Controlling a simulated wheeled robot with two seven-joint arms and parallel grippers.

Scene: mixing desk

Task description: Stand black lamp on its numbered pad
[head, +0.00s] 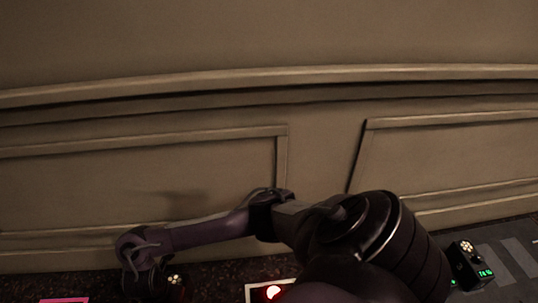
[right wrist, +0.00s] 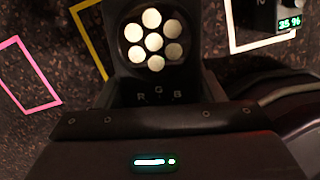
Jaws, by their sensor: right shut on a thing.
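A black lamp (right wrist: 153,85) with a round cluster of several pale lights and the letters R G B fills the top middle of the right wrist view. My right gripper (right wrist: 153,112) is shut on it; the fingertips are not clearly visible. In the head view my right arm reaches across to the lower left, where the right gripper (head: 150,277) is low over the dark desk. The held lamp's lights (head: 174,280) show just beside it. A yellow pad outline (right wrist: 92,40) lies behind the lamp, partly covered by it. No pad number is readable. My left gripper is out of view.
A pink pad outline (right wrist: 28,75) lies left of the lamp. A white pad outline (right wrist: 262,45) lies right, with a dark device showing 35 % (right wrist: 289,22). Another black lamp (head: 466,265) with green digits stands far right. A panelled wall (head: 200,190) rises behind the desk.

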